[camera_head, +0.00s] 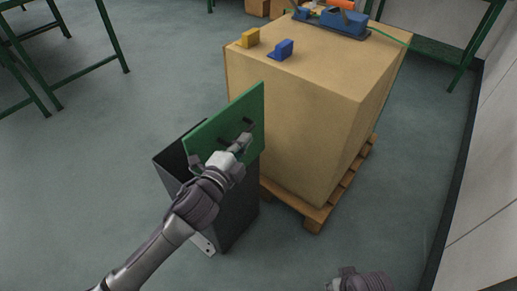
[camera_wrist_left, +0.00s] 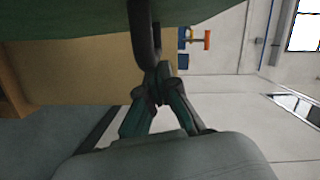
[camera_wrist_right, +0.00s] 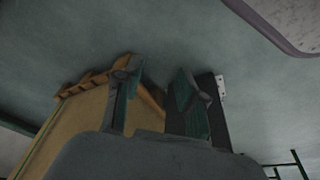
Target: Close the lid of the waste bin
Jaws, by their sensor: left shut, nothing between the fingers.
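The waste bin (camera_head: 237,207) is a dark box standing on the floor beside the large cardboard box. Its green lid (camera_head: 205,135) stands raised at a steep tilt, so the bin is open. A dark handle (camera_head: 249,124) is on the lid's near face. My left gripper (camera_head: 243,140) is at this face, close to the handle. In the left wrist view, the left fingertips (camera_wrist_left: 160,85) meet right by the dark handle bar (camera_wrist_left: 144,35); whether they touch it is unclear. My right gripper (camera_wrist_right: 155,78) has its fingers apart with nothing between them, above the floor.
The large cardboard box (camera_head: 300,125) on a wooden pallet (camera_head: 315,215) stands right of the bin. A yellow block (camera_head: 250,38), a blue block (camera_head: 283,49) and a blue device (camera_head: 330,22) are on top. The floor left of the bin is clear. A wall is at right.

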